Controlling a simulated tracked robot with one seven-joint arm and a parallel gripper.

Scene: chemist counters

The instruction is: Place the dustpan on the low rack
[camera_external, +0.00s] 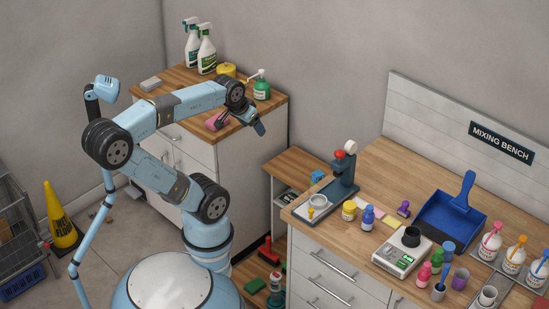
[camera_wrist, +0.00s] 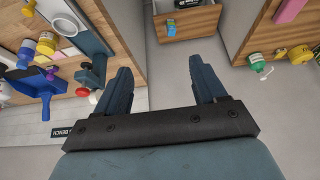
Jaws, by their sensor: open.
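The blue dustpan (camera_external: 452,219) lies on the mixing bench (camera_external: 385,160) at the right of the external view, its handle pointing up towards the wall. It also shows at the left of the wrist view (camera_wrist: 32,80). A grey wire rack (camera_external: 22,225) stands low on the floor at the far left of the external view; I cannot tell for certain that it is the low rack. My gripper (camera_external: 260,128) is open and empty in the air by the right edge of the back cabinet, well left of the dustpan. Its spread fingers show in the wrist view (camera_wrist: 159,68).
A scale (camera_external: 402,255), jars and bottles crowd the dustpan's front and right. Spray bottles (camera_external: 206,50) stand on the back cabinet. A low wooden unit (camera_external: 300,163) fills the gap. A yellow cone (camera_external: 62,218) is near the rack.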

